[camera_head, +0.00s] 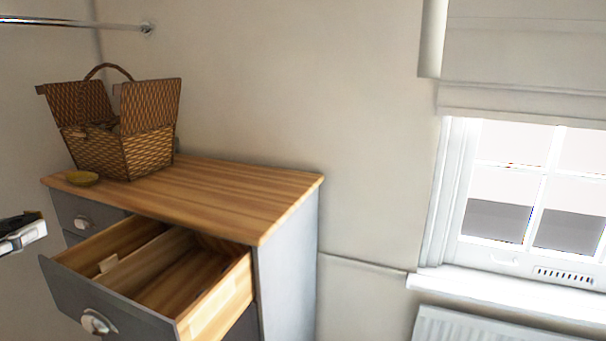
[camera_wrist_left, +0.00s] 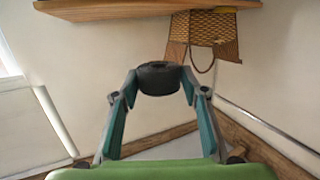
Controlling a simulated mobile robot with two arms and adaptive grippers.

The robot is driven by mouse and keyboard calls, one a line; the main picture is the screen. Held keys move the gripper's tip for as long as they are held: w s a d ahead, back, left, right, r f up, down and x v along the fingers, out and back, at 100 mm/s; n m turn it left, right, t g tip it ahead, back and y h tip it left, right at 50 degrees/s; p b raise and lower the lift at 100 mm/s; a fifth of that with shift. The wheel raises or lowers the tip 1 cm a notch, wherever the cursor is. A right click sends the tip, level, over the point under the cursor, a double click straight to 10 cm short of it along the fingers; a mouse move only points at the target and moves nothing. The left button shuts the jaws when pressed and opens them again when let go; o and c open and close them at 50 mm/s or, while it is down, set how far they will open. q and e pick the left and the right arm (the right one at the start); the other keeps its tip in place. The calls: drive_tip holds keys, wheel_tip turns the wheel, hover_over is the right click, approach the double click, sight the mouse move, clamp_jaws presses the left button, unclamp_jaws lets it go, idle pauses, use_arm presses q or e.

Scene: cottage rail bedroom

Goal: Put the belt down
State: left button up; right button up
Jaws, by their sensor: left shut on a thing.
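The belt (camera_wrist_left: 158,78) is a dark, rolled-up coil in the left wrist view. My left gripper (camera_wrist_left: 160,84) is shut on it, with a teal finger on each side. In the head view only part of my left gripper (camera_head: 22,234) shows at the left edge, left of the open drawer. I cannot clearly tell the belt from the dark part there. My right gripper is in neither view.
A dresser (camera_head: 240,200) has a wooden top with a wicker basket (camera_head: 120,150), lids raised, and a small yellow dish (camera_head: 82,177). The top's right half is clear. Its upper drawer (camera_head: 215,305) is pulled out, with a divider inside. A window (camera_head: 530,200) is at right.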

use_arm(q)
drive_tip(key=s+d+f+m+g+h+b, duration=0.2)
drive_tip(key=d+f+m+h, duration=0.3)
drive_tip(key=d+f, duration=0.7)
drive_tip(key=s+d+f+m+g+h+b, duration=0.2)
drive_tip(key=s+d+f+m+g+h, duration=0.2)
drive_tip(key=d+f+h, duration=0.4)
drive_tip(key=d+f+m+g, duration=0.1)
drive_tip(key=d+f+m, duration=0.1)
drive_tip(key=d+f, duration=0.3)
wheel_tip(320, 180, down, 4)
drive_tip(key=shift+f, duration=0.1)
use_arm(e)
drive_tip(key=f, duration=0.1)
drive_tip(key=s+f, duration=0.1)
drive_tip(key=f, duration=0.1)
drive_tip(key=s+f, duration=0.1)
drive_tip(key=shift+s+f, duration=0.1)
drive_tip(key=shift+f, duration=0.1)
